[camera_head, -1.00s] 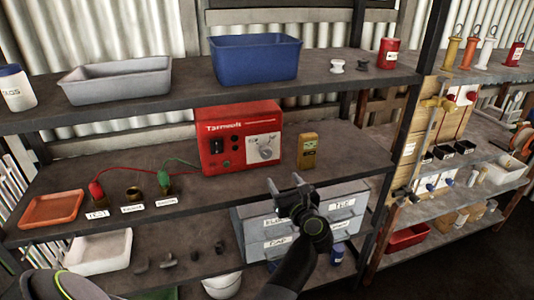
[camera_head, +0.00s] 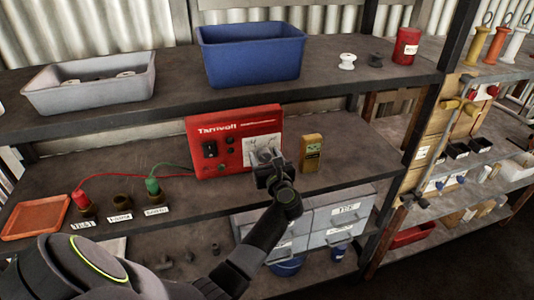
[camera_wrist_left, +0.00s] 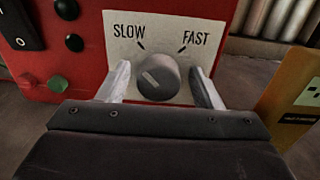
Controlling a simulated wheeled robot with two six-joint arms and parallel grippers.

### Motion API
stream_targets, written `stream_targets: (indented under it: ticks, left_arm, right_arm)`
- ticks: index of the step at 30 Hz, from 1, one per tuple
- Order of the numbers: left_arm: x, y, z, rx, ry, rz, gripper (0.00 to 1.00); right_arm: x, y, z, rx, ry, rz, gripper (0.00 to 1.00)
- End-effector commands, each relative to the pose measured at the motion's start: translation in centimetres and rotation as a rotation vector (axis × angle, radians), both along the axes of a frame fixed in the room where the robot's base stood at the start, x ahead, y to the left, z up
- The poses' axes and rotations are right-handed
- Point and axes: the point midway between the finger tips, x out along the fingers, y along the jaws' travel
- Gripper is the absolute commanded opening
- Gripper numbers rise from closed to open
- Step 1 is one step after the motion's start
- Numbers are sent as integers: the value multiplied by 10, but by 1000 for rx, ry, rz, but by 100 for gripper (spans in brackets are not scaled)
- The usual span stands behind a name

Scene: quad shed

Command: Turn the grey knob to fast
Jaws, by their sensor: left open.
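The grey knob (camera_wrist_left: 158,78) sits on a white label plate (camera_wrist_left: 190,30) marked SLOW at left and FAST at right. Its pale pointer line slants up and left, toward the SLOW side. The plate is on the front of the red Tarnvolt box (camera_head: 212,160), on the middle shelf. My left gripper (camera_head: 268,158) is in front of the plate and covers the knob in the head view. In the left wrist view its pale fingers (camera_wrist_left: 160,84) are open, one on each side of the knob, with visible gaps. My right gripper is out of view.
A yellow instrument (camera_head: 311,153) stands close to the right of the box. A black rocker switch (camera_head: 210,149) and round buttons are on the box's left half. Red and green leads run to labelled posts at left. A blue bin (camera_head: 250,60) is on the shelf above.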

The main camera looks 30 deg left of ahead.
Motion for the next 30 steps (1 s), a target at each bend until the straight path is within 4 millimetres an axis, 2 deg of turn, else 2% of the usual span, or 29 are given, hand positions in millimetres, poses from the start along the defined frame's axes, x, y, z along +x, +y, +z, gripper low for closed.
stream_targets:
  ticks: [5,6,16,30]
  left_arm:
    - [0,0,0,0,0,0,59]
    - [0,0,0,0,0,0,57]
    - [0,0,0,1,1,0,15]
    - [0,0,2,86,102,0,15]
  right_arm:
    - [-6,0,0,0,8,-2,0]
    - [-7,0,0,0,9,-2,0]
    - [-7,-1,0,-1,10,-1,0]
    - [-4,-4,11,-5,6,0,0]
